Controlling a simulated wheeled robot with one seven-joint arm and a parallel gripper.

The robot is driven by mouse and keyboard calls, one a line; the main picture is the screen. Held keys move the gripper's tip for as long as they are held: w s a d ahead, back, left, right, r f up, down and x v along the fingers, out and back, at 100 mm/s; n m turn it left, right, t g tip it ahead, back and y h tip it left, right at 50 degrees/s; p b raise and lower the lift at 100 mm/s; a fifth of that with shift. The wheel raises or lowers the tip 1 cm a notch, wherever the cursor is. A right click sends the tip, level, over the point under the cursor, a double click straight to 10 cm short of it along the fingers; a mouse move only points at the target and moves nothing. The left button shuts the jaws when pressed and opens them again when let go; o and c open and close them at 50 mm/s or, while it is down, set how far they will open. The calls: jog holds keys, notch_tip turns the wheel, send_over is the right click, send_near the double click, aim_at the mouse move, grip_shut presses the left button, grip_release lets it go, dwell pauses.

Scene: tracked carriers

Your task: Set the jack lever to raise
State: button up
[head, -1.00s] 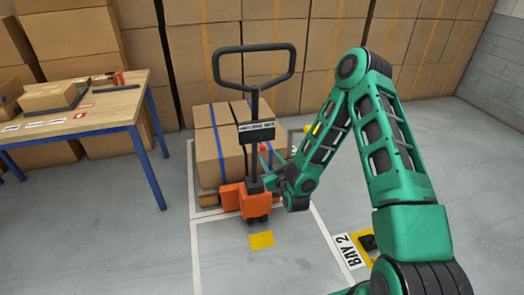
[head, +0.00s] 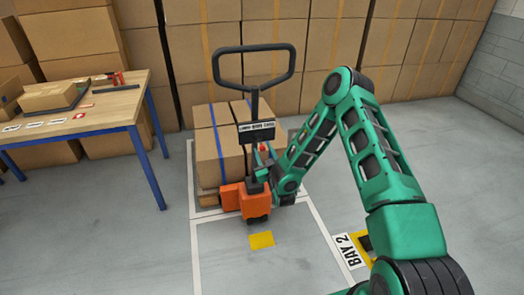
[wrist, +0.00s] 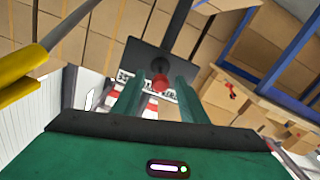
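The orange pallet jack (head: 245,198) stands in front of a loaded pallet, with its black loop handle (head: 216,68) upright. A black plate with a white label (head: 256,131) is on the handle shaft; this plate also shows in the wrist view (wrist: 147,58). A red round knob (wrist: 160,83), seemingly the lever's end, shows in front of the plate. My gripper (wrist: 156,84) has its two green fingers apart, one on each side of the knob, with small gaps visible. In the head view my gripper (head: 264,157) is just below the plate, and the knob is not clearly visible. The lever's setting cannot be read.
Cartons (head: 209,157) are stacked on the pallet behind the jack. A wooden table with blue legs (head: 118,106) stands at left. Stacked boxes line the back wall. A yellow part (wrist: 20,75) and grey rod are close at the wrist view's left.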

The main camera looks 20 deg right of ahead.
aim_at(260, 143)
jog(key=shift+w, duration=1.05)
grip_shut()
jog(key=shift+a, duration=0.25)
